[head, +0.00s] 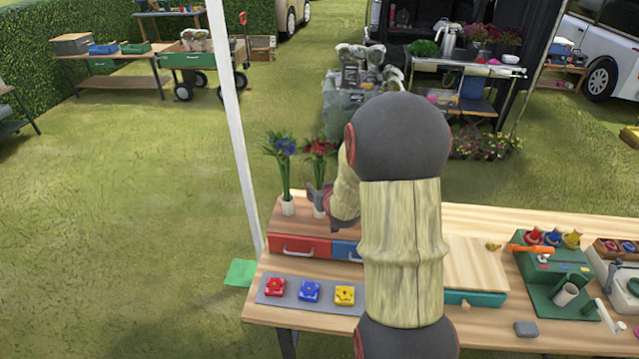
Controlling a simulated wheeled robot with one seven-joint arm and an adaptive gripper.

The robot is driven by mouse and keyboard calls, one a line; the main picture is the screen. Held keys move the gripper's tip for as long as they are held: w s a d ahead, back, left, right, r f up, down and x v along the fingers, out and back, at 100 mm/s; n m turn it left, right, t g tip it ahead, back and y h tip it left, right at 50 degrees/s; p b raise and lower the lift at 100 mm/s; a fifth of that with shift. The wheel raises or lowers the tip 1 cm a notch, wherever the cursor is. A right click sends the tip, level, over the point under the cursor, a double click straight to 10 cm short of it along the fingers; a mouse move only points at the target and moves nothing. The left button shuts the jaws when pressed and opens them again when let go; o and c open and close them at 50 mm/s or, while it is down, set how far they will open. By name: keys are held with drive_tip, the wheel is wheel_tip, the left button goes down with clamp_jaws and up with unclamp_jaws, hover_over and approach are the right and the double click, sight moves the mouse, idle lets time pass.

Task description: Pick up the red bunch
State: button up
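The red bunch (319,149) stands upright, with red blooms on top and green stems going down into a small light holder on the wooden stand at the back left of the table. My gripper (316,194) is low at the stems, just above the holder. It overlaps the stems in the picture. The fingers are small and partly hidden, so I cannot tell whether they are around the stems, touching them or apart. A blue-purple bunch (284,147) stands in a similar holder just to the left.
The stand has a red drawer (300,247) and a blue drawer (346,250). In front lies a grey mat (318,298) with red, blue and yellow blocks. A white pole (236,130) rises left of the bunches. My arm hides the table's middle.

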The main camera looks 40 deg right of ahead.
drive_tip(key=shift+c, duration=1.2)
clamp_jaws()
drive_tip(key=shift+r, duration=0.1)
